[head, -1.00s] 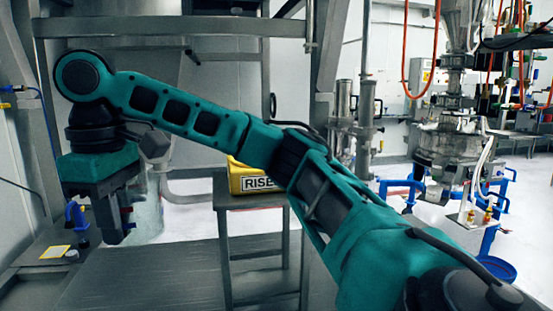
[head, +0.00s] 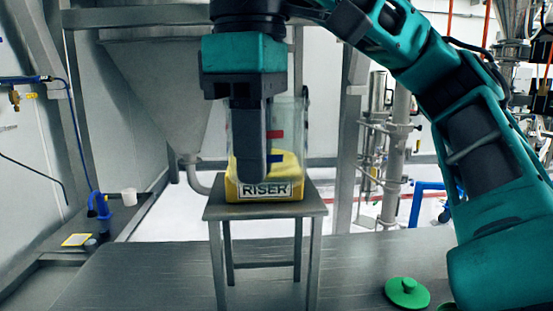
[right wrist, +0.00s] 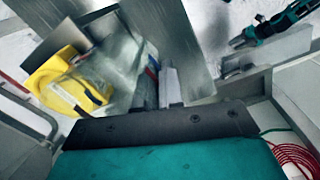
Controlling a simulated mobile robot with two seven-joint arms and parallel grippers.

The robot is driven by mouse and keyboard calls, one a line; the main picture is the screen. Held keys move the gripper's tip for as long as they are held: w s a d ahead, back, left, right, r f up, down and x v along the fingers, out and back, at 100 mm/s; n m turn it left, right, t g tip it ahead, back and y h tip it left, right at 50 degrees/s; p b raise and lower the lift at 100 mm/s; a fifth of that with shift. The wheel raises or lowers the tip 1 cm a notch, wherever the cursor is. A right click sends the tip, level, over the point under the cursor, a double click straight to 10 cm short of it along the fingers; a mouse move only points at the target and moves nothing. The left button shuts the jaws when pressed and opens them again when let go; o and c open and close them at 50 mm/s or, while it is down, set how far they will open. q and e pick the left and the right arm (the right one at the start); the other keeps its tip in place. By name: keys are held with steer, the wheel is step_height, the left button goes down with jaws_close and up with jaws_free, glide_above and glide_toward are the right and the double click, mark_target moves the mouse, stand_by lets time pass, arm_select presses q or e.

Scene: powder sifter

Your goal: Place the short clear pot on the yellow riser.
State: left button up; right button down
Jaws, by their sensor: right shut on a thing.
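The clear pot (head: 292,120), a see-through vessel with a red and a blue mark, is upright in the grip of my right gripper (head: 252,172). The gripper points down, and its near dark finger covers part of the pot. The yellow riser (head: 236,192), labelled RISER, sits on a small grey table, directly behind and below the pot in the head view. I cannot tell whether the pot's base touches it. The right wrist view shows the riser (right wrist: 48,72) beside the clear pot (right wrist: 118,68) and the gripper fingers (right wrist: 158,88).
The small grey table (head: 312,206) stands at the large grey bench (head: 150,270). A green lid (head: 407,292) lies at the front right. A white cup (head: 129,197) and a blue fitting (head: 101,208) are at the left. A metal hopper (head: 165,90) hangs behind.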

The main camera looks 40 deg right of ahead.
steer(key=shift+w+d+r, duration=0.1)
steer(key=shift+w+d, duration=0.1)
steer(key=shift+d, duration=0.1)
steer(key=w+d, duration=0.3)
steer(key=w, duration=0.1)
steer(key=w+d, duration=0.8)
steer(key=w, duration=0.1)
steer(key=shift+w+p, duration=0.1)
steer(key=shift+p, duration=0.3)
steer(key=shift+f, duration=1.8)
steer(key=shift+f, duration=0.15)
steer(key=c, duration=1.3)
jaws_free()
steer(key=shift+o, duration=0.2)
